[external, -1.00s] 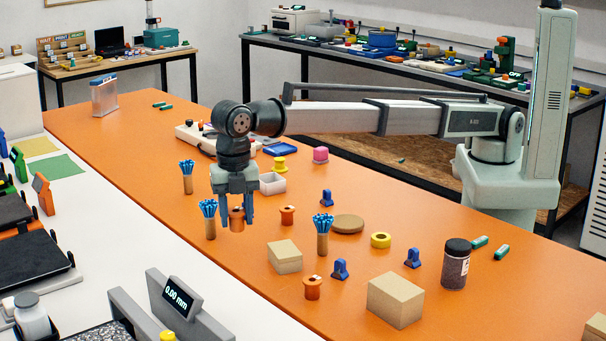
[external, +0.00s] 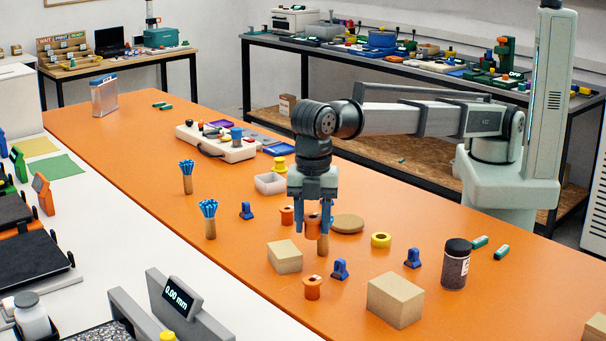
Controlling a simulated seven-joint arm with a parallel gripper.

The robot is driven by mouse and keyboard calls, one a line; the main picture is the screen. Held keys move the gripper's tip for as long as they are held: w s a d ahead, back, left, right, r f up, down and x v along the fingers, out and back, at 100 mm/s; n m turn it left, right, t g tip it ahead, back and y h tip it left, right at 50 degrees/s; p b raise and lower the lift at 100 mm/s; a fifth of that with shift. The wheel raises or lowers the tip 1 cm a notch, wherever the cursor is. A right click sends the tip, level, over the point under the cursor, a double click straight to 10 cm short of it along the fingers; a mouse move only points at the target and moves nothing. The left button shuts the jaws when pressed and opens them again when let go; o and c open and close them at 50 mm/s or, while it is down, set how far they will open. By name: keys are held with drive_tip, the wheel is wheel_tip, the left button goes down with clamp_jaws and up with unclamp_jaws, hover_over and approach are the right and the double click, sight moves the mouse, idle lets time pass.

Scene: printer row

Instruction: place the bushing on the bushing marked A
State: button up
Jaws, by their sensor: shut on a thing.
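My gripper (external: 313,226) points straight down, shut on an orange bushing (external: 313,229) between its fingers, in the middle of the orange table. The held bushing appears to be above the table. A second orange bushing (external: 287,216) stands on the table just left of my gripper in the picture. A third orange bushing (external: 312,289) stands nearer the camera, below my gripper in the picture, with a small pale mark on its top. No letter is readable on any bushing, so I cannot tell which is marked A.
Cardboard boxes (external: 285,257) (external: 396,300), blue brackets (external: 340,269) (external: 412,258), a yellow ring (external: 381,240), a round brown disc (external: 348,223) and a dark jar (external: 455,264) stand around.

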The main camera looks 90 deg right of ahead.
sight(312, 280)
drive_tip(key=shift+m, duration=0.5)
drive_tip(key=shift+f, duration=5.05)
drive_tip(key=o, duration=1)
drive_tip(key=shift+f, duration=0.1)
drive_tip(key=shift+o, duration=0.2)
wheel_tip(312, 280, up, 12)
drive_tip(key=shift+r, duration=0.15)
